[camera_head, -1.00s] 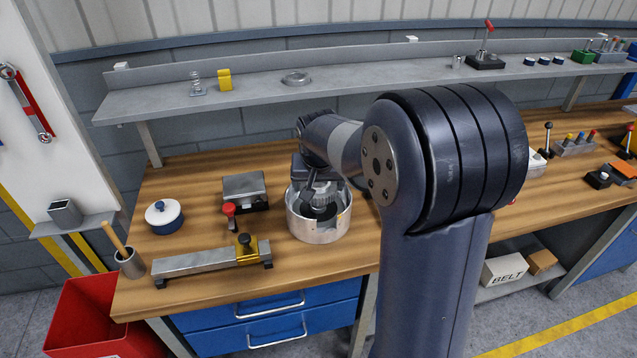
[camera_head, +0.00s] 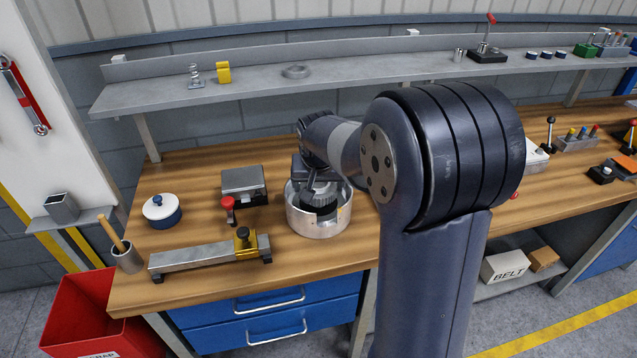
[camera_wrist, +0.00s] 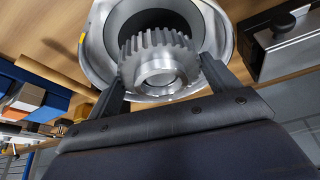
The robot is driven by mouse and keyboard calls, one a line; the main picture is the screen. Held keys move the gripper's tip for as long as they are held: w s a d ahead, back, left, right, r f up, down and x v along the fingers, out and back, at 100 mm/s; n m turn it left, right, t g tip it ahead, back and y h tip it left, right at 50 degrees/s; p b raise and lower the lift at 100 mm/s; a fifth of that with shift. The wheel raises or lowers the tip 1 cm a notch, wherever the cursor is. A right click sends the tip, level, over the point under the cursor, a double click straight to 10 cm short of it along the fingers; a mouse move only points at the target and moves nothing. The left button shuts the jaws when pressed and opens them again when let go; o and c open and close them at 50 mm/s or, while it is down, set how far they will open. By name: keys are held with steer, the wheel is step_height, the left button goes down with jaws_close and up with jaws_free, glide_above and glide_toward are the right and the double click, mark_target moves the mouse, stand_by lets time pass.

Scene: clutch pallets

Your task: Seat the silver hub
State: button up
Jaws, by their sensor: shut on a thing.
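The silver hub (camera_wrist: 160,62) is a toothed metal ring with a raised round boss. It sits between the two fingers of my gripper (camera_wrist: 161,86) in the wrist view, and the gripper is shut on it. In the head view my gripper (camera_head: 318,187) reaches down into a round silver housing (camera_head: 318,226), and the hub (camera_head: 320,202) shows dark within its rim. The housing wall (camera_wrist: 96,38) also shows behind the hub in the wrist view. I cannot tell whether the hub touches the housing's floor, which is hidden.
Left of the housing are a grey block fixture (camera_head: 244,182), a red-knobbed post (camera_head: 228,206), a long slide fixture with a yellow clamp (camera_head: 205,257) and a white-and-blue lidded pot (camera_head: 162,210). A shelf (camera_head: 350,72) runs behind. Bare wood lies in front of the housing.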

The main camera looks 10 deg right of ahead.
steer(key=shift+f+b, duration=1.15)
steer(key=shift+f, duration=0.3)
steer(key=o, duration=1.1)
steer(key=shift+c, duration=0.2)
steer(key=shift+o, duration=1.3)
steer(key=shift+f, duration=0.1)
steer(key=shift+r+p, duration=2.65)
steer(key=shift+r, duration=1)
steer(key=shift+f, duration=0.25)
step_height(320, 180, down, 7)
steer(key=b, duration=0.5)
steer(key=shift+r, duration=0.1)
